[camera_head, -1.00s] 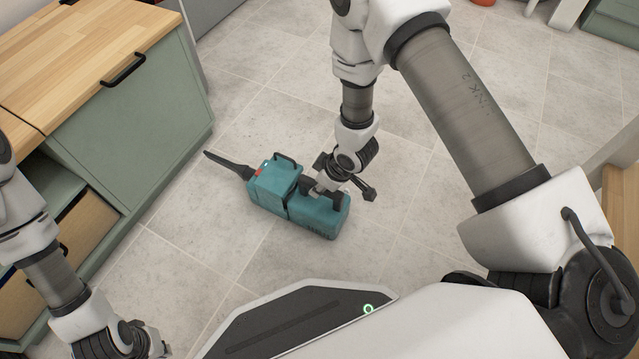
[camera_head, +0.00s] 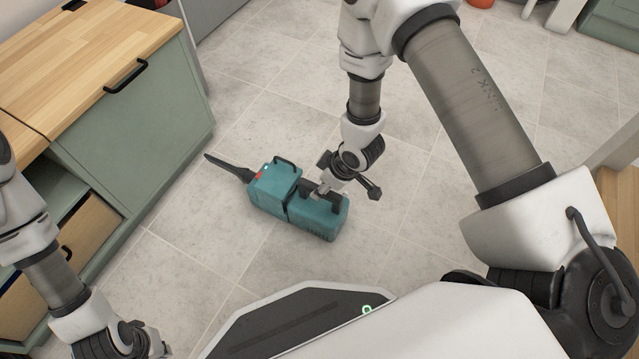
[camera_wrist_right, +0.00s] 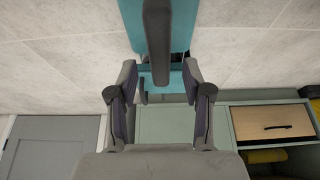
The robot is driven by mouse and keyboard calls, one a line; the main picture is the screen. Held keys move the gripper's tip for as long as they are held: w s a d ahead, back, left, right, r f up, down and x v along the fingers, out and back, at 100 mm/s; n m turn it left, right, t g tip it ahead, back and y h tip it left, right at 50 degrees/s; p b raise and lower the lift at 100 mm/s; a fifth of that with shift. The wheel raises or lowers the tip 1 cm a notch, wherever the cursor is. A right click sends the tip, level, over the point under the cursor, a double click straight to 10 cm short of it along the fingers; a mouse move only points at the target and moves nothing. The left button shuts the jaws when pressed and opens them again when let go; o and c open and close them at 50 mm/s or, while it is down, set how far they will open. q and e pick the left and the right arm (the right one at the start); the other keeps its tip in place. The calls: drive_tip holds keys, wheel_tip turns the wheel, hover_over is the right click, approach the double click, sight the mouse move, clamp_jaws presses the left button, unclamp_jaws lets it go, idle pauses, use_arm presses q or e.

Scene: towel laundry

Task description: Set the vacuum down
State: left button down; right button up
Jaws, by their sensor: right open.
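The teal vacuum (camera_head: 318,215) lies on the tiled floor in the middle of the head view, its dark nozzle (camera_head: 228,166) pointing left. My right gripper (camera_head: 322,189) is open just above the vacuum's dark top handle. In the right wrist view the vacuum (camera_wrist_right: 182,30) is at the top, and its handle (camera_wrist_right: 156,45) runs down between the spread fingers of my right gripper (camera_wrist_right: 160,82), apparently without being gripped. My left gripper (camera_head: 150,345) is at the bottom left, far from the vacuum; its fingers are too small and partly hidden to read.
A green cabinet (camera_head: 145,125) with a wooden top (camera_head: 85,50) stands at the left; a lower drawer (camera_head: 75,235) is beside my left arm. The floor (camera_head: 260,110) around the vacuum is clear.

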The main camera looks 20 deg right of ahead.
drive_tip(key=p+v, duration=0.4)
drive_tip(key=v, duration=0.5)
drive_tip(key=s+d+f+m+g+h, duration=0.1)
drive_tip(key=s+f+m, duration=0.2)
drive_tip(key=s, duration=0.6)
drive_tip(key=s+d+f+m+g+h, duration=0.1)
drive_tip(key=s+f+m, duration=0.3)
drive_tip(key=s, duration=0.5)
drive_tip(key=shift+d+f+m+g+h, duration=0.3)
drive_tip(key=shift+d+m+g, duration=0.25)
drive_tip(key=shift+g, duration=0.25)
drive_tip(key=shift+a, duration=0.1)
